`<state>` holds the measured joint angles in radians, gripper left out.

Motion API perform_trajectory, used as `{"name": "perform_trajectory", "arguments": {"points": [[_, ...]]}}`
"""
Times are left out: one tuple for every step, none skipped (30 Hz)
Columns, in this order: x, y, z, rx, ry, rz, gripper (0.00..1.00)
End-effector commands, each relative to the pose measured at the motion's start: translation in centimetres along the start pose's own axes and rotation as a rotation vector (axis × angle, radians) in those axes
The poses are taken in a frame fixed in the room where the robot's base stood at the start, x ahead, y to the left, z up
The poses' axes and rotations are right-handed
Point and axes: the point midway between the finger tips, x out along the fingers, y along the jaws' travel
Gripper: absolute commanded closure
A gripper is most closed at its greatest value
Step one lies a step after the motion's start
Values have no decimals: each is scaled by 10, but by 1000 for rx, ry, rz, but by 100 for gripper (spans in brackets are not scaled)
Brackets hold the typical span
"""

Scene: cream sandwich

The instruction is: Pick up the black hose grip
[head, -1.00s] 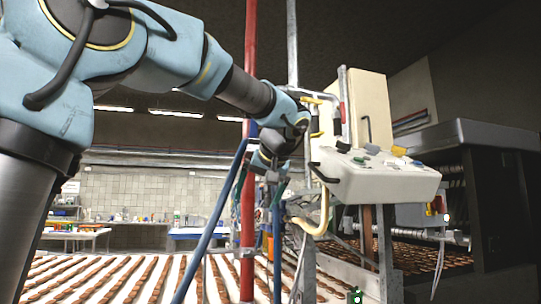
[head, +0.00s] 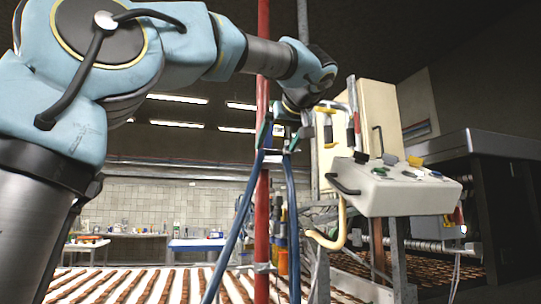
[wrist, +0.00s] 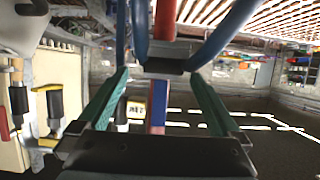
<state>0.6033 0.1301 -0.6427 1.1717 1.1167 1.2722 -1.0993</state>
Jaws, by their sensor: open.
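My gripper (head: 279,149) points down in front of the red vertical pole, its green-sided fingers spread apart. The wrist view shows both fingers around a small dark block (wrist: 164,68), where two blue hoses (wrist: 222,35) come together. This block looks like the black hose grip, but the view does not make that certain. It lies between or just beyond the fingertips; I cannot tell whether they touch it. In the head view the blue hoses (head: 232,235) hang below my gripper, and the block is too small to make out.
A red pole (head: 263,205) stands close behind my gripper. To the right are a white control box (head: 400,195) and a cream panel (head: 380,105) with black-handled tools (wrist: 54,104). A conveyor with rows of brown pieces (head: 130,287) runs below.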

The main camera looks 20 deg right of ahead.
Motion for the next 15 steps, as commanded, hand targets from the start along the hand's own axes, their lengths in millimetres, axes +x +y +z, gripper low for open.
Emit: {"name": "perform_trajectory", "arguments": {"points": [[8,-4,-2,1,-2,-6,0],[12,-4,-3,0,-2,-5,0],[18,-6,-3,1,-3,-6,0],[22,-7,-3,1,-3,-5,0],[27,-6,-2,1,-3,-5,0],[32,-6,-2,1,-2,-4,0],[35,-6,-2,0,-2,-3,0],[37,-5,-1,0,-2,-2,0],[40,-5,-1,0,-2,-1,0],[41,-5,0,0,-2,-1,0],[42,-5,0,0,-2,0,0],[43,-5,0,0,-1,0,0],[43,-5,0,0,-1,0,0],[43,-5,0,0,-1,0,0],[43,-5,0,0,-1,0,0]]}}
